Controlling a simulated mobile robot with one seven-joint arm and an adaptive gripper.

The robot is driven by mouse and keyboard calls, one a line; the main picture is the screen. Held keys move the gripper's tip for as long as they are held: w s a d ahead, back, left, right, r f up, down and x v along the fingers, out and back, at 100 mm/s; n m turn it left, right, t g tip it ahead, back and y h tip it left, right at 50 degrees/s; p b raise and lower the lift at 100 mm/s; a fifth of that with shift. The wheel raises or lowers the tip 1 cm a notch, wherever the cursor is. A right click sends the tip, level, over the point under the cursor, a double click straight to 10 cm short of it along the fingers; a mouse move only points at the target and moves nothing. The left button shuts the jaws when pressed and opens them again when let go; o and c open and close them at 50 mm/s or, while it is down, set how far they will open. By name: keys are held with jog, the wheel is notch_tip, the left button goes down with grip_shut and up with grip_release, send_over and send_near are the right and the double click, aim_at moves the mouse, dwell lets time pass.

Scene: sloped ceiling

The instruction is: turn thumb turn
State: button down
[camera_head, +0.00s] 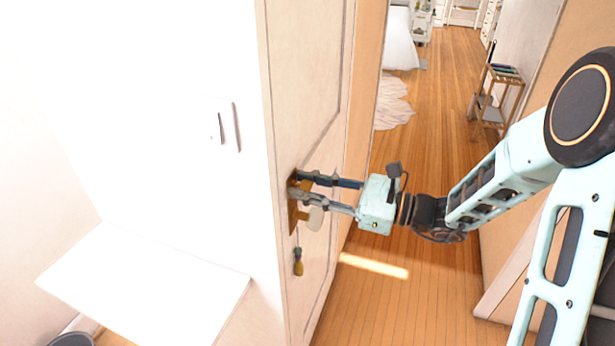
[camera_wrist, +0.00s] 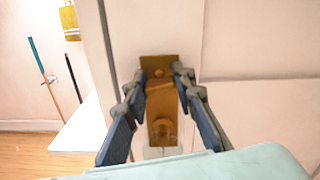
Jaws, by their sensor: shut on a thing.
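A brass plate (camera_head: 294,216) is fixed on the edge side of a pale door (camera_head: 310,90). It also shows in the wrist view (camera_wrist: 162,108). The small brass thumb turn (camera_wrist: 160,84) sits on the plate's upper part, between my fingertips. My gripper (camera_head: 296,183) reaches in from the right, its fingers at the plate. In the wrist view my gripper (camera_wrist: 159,77) has one finger on each side of the thumb turn and is shut on it. The fingers partly hide the thumb turn in the head view. A round brass piece (camera_wrist: 162,127) is lower on the plate.
A white surface (camera_head: 150,285) lies left of the door. Wooden floor (camera_head: 385,290) is open to the right, with a small shelf (camera_head: 495,95) farther back.

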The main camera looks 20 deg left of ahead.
dwell(0.4)
jog(key=c, duration=1.6)
grip_release()
jog(key=shift+d, duration=0.1)
jog(key=s+d, duration=0.1)
jog(key=d, duration=1.1)
jog(key=shift+a, duration=0.1)
